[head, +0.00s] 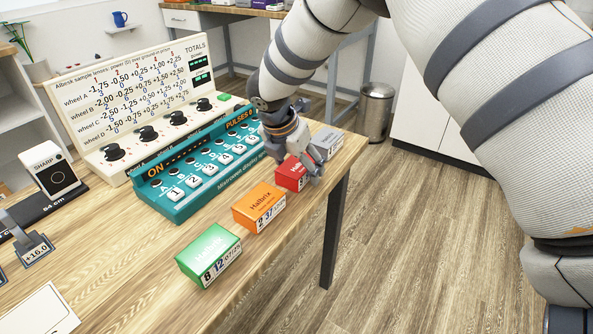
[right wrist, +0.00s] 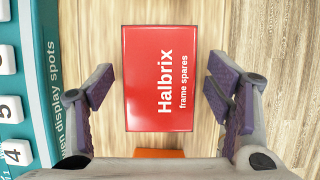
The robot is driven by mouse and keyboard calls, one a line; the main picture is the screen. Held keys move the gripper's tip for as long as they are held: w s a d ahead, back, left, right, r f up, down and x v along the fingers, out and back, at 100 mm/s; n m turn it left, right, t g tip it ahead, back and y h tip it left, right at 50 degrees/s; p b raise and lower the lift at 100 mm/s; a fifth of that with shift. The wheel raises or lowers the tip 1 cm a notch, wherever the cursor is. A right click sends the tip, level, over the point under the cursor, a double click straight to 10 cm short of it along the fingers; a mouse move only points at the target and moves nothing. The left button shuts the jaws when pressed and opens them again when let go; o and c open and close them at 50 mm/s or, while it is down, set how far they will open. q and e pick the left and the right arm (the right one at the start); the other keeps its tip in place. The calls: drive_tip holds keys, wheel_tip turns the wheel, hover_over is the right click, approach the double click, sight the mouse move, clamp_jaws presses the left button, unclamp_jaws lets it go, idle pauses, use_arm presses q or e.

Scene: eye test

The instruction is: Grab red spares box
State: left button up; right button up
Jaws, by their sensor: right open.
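The red spares box (head: 291,174) lies on the wooden table near its right edge, partly hidden by my right gripper (head: 303,172) in the head view. In the right wrist view the red box (right wrist: 160,78) reads "Halbrix frame spares" and sits between the two open fingers of my right gripper (right wrist: 160,95). There is a gap on each side, and the fingers do not visibly touch the box. My left gripper is not clearly in view.
An orange Halbrix box (head: 259,207) and a green box (head: 209,254) stand nearer on the table; a grey box (head: 327,143) is just behind the red one. A teal button panel (head: 180,203) stands close left. The table's right edge is near.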

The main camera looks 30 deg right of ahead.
drive_tip(key=shift+f, duration=0.3)
idle(0.5)
drive_tip(key=c, duration=1.3)
